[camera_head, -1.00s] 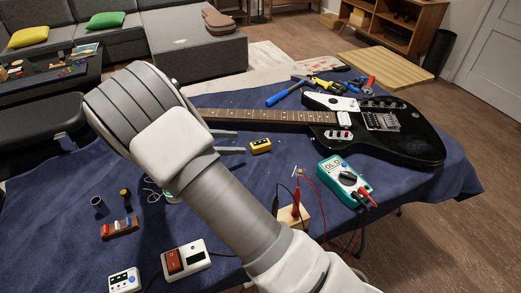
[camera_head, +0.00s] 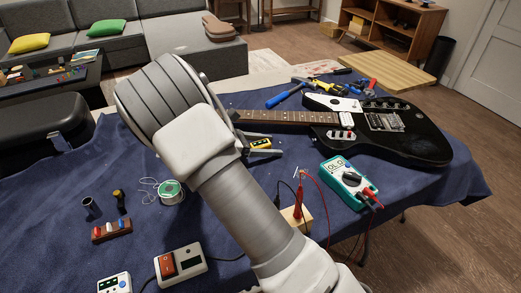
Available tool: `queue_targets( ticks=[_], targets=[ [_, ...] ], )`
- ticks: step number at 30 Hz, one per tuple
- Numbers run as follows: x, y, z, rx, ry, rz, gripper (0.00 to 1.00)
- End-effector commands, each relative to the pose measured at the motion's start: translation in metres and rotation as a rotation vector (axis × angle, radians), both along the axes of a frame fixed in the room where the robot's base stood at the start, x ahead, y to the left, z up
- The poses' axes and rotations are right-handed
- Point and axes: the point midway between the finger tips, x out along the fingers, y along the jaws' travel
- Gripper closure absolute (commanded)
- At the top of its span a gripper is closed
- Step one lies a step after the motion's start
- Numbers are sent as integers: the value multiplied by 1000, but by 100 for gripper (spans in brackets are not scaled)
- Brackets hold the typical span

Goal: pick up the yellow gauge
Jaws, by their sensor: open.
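The yellow gauge (camera_head: 261,143) is a small yellow block with a dark face. It lies on the blue cloth in front of the guitar neck. My gripper (camera_head: 264,147) reaches in from behind my arm, and its visible fingers are open at the gauge. One finger shows along the gauge's near side, and another part shows at its left. My wrist hides the rest of the gripper. I cannot tell whether the fingers touch the gauge.
A black electric guitar (camera_head: 395,140) lies behind and to the right. A teal multimeter (camera_head: 348,182) and a wooden block with red probe (camera_head: 296,214) are to the right. A solder spool (camera_head: 171,192) and a red-switch box (camera_head: 180,262) are at left. Pliers (camera_head: 322,86) lie at the back.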

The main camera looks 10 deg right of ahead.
Motion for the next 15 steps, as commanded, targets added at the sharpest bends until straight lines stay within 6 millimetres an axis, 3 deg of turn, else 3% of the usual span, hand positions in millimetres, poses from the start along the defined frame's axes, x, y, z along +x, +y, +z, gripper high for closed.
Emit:
queue_targets(
  ticks=[3,15],
  targets=[
    [0,1,1,0,0,1,28],
    [0,1,1,0,0,1,100]
  ],
)
